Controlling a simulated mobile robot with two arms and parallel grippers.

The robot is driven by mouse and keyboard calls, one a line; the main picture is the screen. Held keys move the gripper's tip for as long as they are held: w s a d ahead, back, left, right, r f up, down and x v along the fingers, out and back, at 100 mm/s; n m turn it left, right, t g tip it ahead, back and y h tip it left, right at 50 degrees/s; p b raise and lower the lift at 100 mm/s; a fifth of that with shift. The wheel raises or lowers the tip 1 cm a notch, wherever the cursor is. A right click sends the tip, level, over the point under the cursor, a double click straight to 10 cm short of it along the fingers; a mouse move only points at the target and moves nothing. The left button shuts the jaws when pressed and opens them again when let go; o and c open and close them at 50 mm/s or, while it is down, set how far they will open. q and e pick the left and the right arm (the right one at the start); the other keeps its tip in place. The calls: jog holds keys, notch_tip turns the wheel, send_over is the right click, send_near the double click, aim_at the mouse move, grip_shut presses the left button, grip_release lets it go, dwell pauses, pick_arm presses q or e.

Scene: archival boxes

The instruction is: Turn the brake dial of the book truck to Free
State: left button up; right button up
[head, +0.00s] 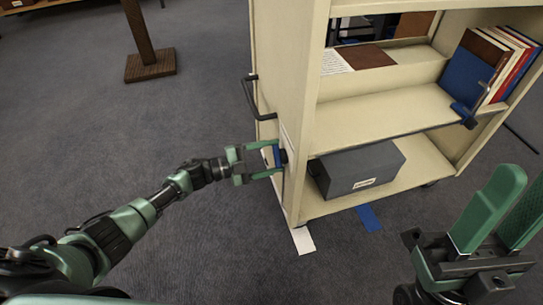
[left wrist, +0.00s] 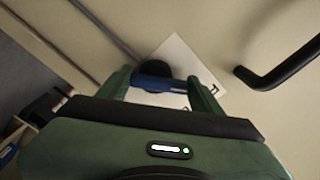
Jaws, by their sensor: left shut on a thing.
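The cream book truck (head: 285,75) stands right of centre in the head view, its end panel facing my left arm. The brake dial, with a blue bar and a black round part, sits low on that panel; it shows in the left wrist view (left wrist: 153,82) in front of a white label plate (left wrist: 180,55). My left gripper (head: 275,158) is shut on the dial's blue bar, one finger on each side. The fingers hide part of the dial and label, so I cannot read its setting. My right gripper (head: 490,215) is at the lower right, fingers apart and empty.
A black handle (head: 252,97) sticks out of the end panel above the dial. A grey box (head: 360,170) lies on the low shelf, and books (head: 490,65) stand higher up. White (head: 303,240) and blue (head: 368,218) floor markers lie beside the truck.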

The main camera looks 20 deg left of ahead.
pick_arm(q)
jog(key=shift+f, duration=0.1)
jog(key=o, duration=1.4)
jog(key=shift+c, duration=0.2)
jog(key=p+v, duration=0.1)
jog(key=v, duration=0.7)
jog(key=shift+p, duration=0.35)
jog(key=shift+d, duration=0.1)
